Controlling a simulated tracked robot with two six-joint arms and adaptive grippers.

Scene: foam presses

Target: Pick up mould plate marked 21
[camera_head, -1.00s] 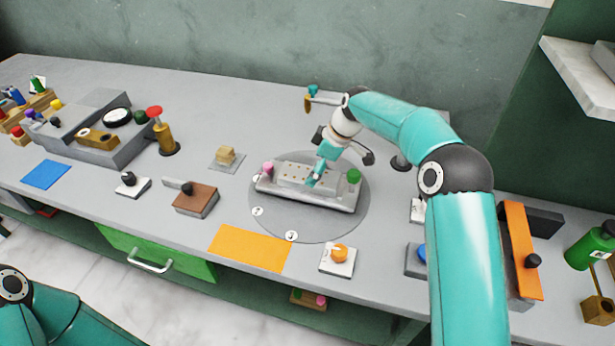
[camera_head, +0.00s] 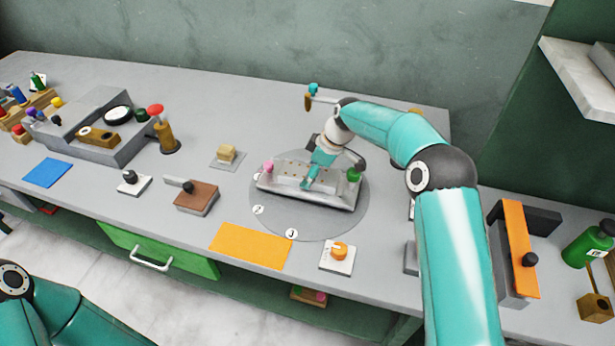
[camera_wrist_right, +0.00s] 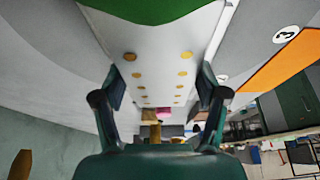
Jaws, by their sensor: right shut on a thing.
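A light grey mould plate (camera_head: 288,183) with two rows of brass dots lies over the round grey turntable (camera_head: 277,222). A pink knob (camera_head: 268,165) and a green knob (camera_head: 353,174) are at its ends. No number 21 is readable on it. I cannot tell whether the plate is clear of the turntable. My left gripper is out of view.
An orange mat (camera_head: 250,247) and a white block with an orange knob (camera_head: 338,257) are at the front. A grey machine (camera_head: 95,130) is farther left.

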